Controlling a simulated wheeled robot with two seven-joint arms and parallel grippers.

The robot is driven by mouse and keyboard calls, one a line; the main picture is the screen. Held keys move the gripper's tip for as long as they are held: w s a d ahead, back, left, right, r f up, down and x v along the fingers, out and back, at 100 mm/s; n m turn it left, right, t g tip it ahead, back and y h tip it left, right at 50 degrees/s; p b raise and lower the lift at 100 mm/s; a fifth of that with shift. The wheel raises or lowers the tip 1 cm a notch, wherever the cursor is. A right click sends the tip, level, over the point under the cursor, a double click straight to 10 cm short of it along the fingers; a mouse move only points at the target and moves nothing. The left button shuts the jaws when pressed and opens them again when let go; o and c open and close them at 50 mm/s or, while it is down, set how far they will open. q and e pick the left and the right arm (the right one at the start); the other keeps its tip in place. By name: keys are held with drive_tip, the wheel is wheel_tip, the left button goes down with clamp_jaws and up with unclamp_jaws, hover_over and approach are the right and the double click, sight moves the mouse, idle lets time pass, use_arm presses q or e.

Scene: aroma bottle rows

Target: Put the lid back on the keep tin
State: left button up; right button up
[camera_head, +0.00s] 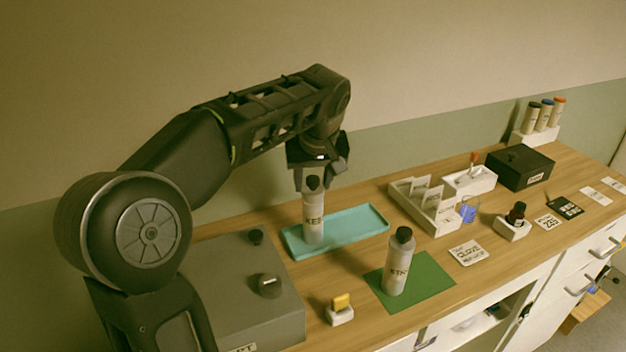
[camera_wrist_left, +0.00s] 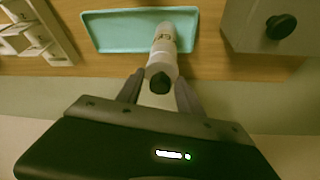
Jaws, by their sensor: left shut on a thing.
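A large grey box (camera_head: 225,275) stands at the front left with two dark knobs (camera_head: 268,285) on top; its label is cut off, ending in "PT". I cannot tell whether it is the keep tin or whether its lid is separate. My left gripper (camera_head: 316,184) points down, shut on the upper part of a pale bottle (camera_head: 313,218) with a dark cap and a partly readable label. The bottle is upright over the teal tray (camera_head: 367,220); I cannot tell whether it touches it. The left wrist view shows the bottle (camera_wrist_left: 163,50) between the fingers. My right gripper is not in view.
A second labelled bottle (camera_head: 398,265) stands on a green mat (camera_head: 432,285). A yellow-topped block (camera_head: 340,310) is near the front. White card holders (camera_head: 428,215), a black box (camera_head: 520,167) and several tubes (camera_head: 543,115) stand to the right.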

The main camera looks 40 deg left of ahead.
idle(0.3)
use_arm(q)
drive_tip(key=o, duration=1.9)
drive_tip(key=shift+c, duration=0.2)
drive_tip(key=shift+r, duration=0.1)
drive_tip(key=shift+r+p, duration=2.8)
drive_tip(key=shift+r, duration=0.65)
clamp_jaws()
